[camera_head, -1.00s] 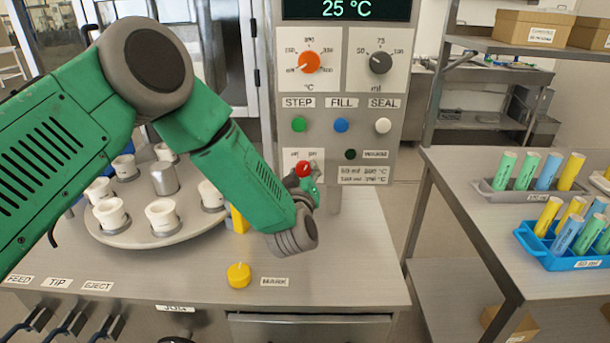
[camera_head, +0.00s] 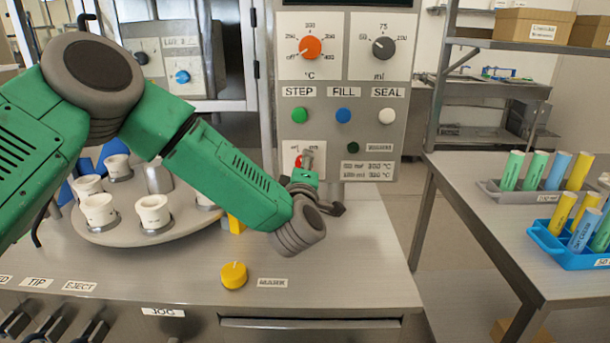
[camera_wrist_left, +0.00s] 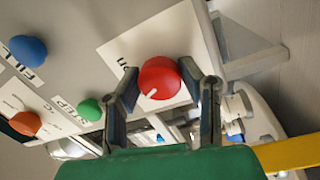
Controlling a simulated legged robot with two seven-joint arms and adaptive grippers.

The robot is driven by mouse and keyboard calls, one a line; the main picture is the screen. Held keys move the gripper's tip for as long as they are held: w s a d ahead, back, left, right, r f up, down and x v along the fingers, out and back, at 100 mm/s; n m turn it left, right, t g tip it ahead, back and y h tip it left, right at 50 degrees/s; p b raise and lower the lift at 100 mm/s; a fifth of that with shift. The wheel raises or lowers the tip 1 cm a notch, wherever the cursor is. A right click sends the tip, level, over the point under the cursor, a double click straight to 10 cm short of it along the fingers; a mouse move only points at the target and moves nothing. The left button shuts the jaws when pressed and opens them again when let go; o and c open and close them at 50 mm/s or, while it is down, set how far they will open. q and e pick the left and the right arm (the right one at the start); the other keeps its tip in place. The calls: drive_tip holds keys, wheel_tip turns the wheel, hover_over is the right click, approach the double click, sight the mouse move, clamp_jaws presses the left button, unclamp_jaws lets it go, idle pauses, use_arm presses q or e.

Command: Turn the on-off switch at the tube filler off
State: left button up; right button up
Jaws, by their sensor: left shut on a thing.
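The on-off switch is a round red knob on a white plate at the lower left of the tube filler's panel (camera_head: 372,100). In the left wrist view the red knob (camera_wrist_left: 160,76) carries a short white mark pointing to the lower left, and an "on" label lies beside it. My left gripper (camera_wrist_left: 160,82) has one finger on each side of the knob and is shut on it. In the head view the red knob (camera_head: 298,161) is mostly hidden behind my left gripper (camera_head: 306,160). My right gripper is not in view.
Green, blue and white buttons sit above the switch, with orange and grey dials higher up. A round carousel (camera_head: 118,233) with white cups stands left. A yellow knob (camera_head: 233,276) is on the front counter. A side table with tube racks stands right.

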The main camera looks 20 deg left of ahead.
use_arm(q)
drive_tip(key=shift+s+d+f+n+b, duration=0.15)
drive_tip(key=shift+f+n+b, duration=0.2)
drive_tip(key=shift+f+n, duration=0.2)
drive_tip(key=o, duration=1.1)
drive_tip(key=shift+o, duration=0.2)
drive_tip(key=r+v, duration=0.1)
drive_tip(key=v, duration=1.1)
drive_tip(key=shift+f, duration=0.25)
